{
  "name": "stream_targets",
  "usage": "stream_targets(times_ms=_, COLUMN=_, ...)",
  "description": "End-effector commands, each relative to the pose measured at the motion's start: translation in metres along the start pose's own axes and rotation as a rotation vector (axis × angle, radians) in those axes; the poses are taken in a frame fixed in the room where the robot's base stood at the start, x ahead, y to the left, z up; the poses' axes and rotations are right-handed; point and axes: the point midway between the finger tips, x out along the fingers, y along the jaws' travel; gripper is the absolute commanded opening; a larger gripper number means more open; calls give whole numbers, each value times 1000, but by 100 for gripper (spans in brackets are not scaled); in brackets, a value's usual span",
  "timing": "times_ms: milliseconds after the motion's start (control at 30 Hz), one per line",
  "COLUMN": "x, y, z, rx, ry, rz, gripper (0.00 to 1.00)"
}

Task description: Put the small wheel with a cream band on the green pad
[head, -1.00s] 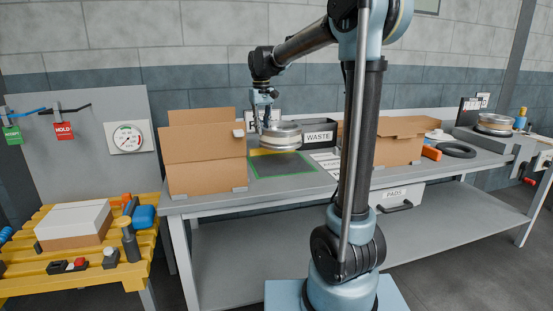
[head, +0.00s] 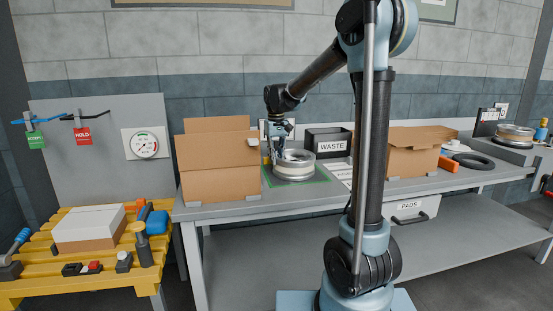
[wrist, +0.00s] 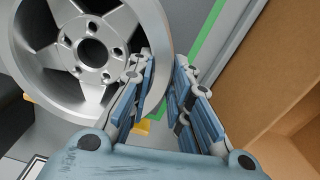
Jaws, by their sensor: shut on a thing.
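The wheel with a cream band (head: 294,163) is silver with spokes and lies flat at the pad, low over it or resting on it; I cannot tell which. In the wrist view the fingers (wrist: 165,65) point at the rim of the spoked wheel (wrist: 95,50).
An open cardboard box (head: 220,182) stands close left of the pad. A black WASTE bin (head: 329,142) is behind right, and another box (head: 412,155) stands further right. A black ring (head: 474,161) and a second wheel (head: 514,134) are at the far right.

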Motion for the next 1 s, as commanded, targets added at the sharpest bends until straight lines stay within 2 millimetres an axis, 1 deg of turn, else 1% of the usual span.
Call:
stream_targets(times_ms=133, x=0, y=0, z=0, rx=0, ry=0, rz=0, gripper=0)
stream_targets(times_ms=167, x=0, y=0, z=0, rx=0, ry=0, rz=0, gripper=20)
stream_targets(times_ms=200, x=0, y=0, z=0, rx=0, ry=0, rz=0, gripper=29)
stream_targets(times_ms=233, x=0, y=0, z=0, rx=0, ry=0, rz=0, gripper=36)
stream_targets(times_ms=267, x=0, y=0, z=0, rx=0, ry=0, rz=0, gripper=38)
stream_targets(times_ms=567, x=0, y=0, z=0, rx=0, ry=0, rz=0, gripper=38)
stream_targets(times_ms=667, x=-4, y=0, z=0, rx=0, ry=0, rz=0, gripper=38)
stream_targets(times_ms=767, x=-13, y=0, z=0, rx=0, ry=0, rz=0, gripper=38)
stream_targets(times_ms=833, x=-23, y=0, z=0, rx=0, ry=0, rz=0, gripper=38)
stream_targets(times_ms=1000, x=-54, y=0, z=0, rx=0, ry=0, rz=0, gripper=38)
